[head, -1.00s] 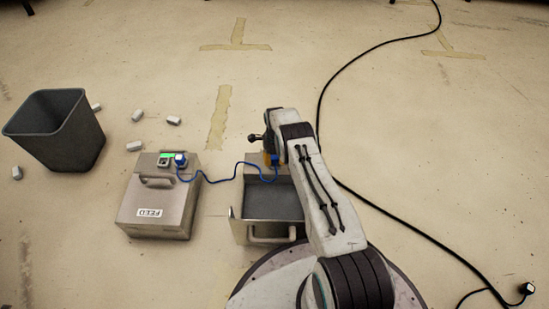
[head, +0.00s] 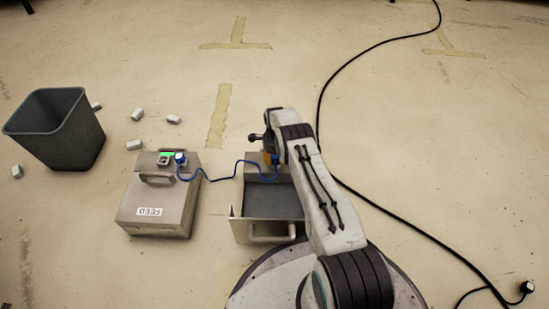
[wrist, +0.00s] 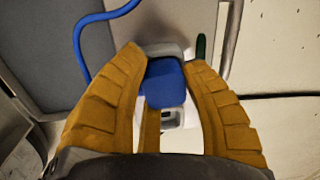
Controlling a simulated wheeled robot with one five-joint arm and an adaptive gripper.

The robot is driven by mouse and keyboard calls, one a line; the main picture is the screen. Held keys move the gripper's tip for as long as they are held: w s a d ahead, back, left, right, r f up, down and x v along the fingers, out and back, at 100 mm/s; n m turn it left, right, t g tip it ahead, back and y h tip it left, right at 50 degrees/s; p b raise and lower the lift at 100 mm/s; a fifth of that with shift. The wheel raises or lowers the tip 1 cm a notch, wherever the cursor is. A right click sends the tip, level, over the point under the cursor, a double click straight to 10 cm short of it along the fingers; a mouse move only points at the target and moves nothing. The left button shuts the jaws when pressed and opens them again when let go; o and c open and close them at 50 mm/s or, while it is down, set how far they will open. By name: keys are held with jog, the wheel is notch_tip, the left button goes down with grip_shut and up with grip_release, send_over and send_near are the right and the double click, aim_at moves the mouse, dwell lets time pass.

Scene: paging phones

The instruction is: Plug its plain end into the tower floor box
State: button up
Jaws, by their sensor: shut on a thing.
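My gripper (head: 270,159) points down at the back of an open metal floor box (head: 240,226). In the wrist view its orange fingers (wrist: 162,60) are shut on a blue plug (wrist: 165,84). The plug is right at the box's socket plate, with a socket opening (wrist: 172,117) beside it; I cannot tell how far it is seated. A dark green strip (wrist: 201,48) on the plate looks unlit. The blue cord (head: 222,178) runs left to the other plug (head: 180,158), which stands on the FEED floor box (head: 128,214) beside a lit green light (head: 168,154).
A dark waste bin (head: 60,150) stands at far left, with several small pale blocks (head: 136,114) near it. A black cable (head: 340,75) crosses the floor on the right and ends at a black plug (head: 527,287).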

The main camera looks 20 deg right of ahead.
aim_at(275, 158)
jog(key=shift+s+f, duration=0.1)
jog(key=shift+f, duration=0.35)
dwell(0.4)
jog(key=o, duration=1.2)
jog(key=shift+f, duration=0.1)
jog(key=shift+r, duration=0.2)
jog(key=shift+r, duration=0.45)
jog(key=r, duration=1.1)
jog(key=shift+s+a, duration=0.1)
jog(key=shift+s, duration=0.25)
